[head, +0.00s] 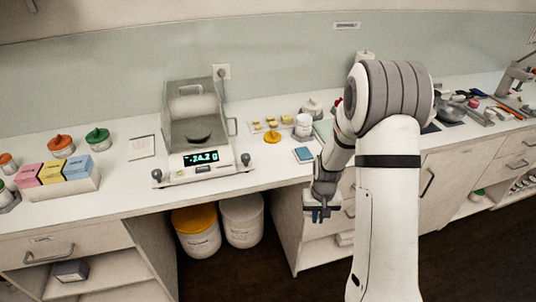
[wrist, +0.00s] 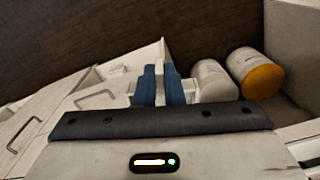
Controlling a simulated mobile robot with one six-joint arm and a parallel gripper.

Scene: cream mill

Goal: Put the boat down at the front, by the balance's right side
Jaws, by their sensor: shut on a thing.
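The balance (head: 200,158) stands on the bench left of centre, its display reading -24.2 g. Its clear draft shield (head: 190,100) rises behind, and a dark round pan (head: 199,137) shows inside. The bench top to the right of the balance's front is bare. My gripper (head: 320,214) hangs in front of the bench edge, right of the balance and below the top. In the wrist view my blue fingers (wrist: 160,85) are shut on a narrow pale thing (wrist: 159,70), seemingly the boat. Most of it is hidden by the fingers, so its shape and contents cannot be told.
Coloured boxes (head: 57,172) and capped jars (head: 98,138) stand left. Two tubs (head: 241,220) sit under the bench.

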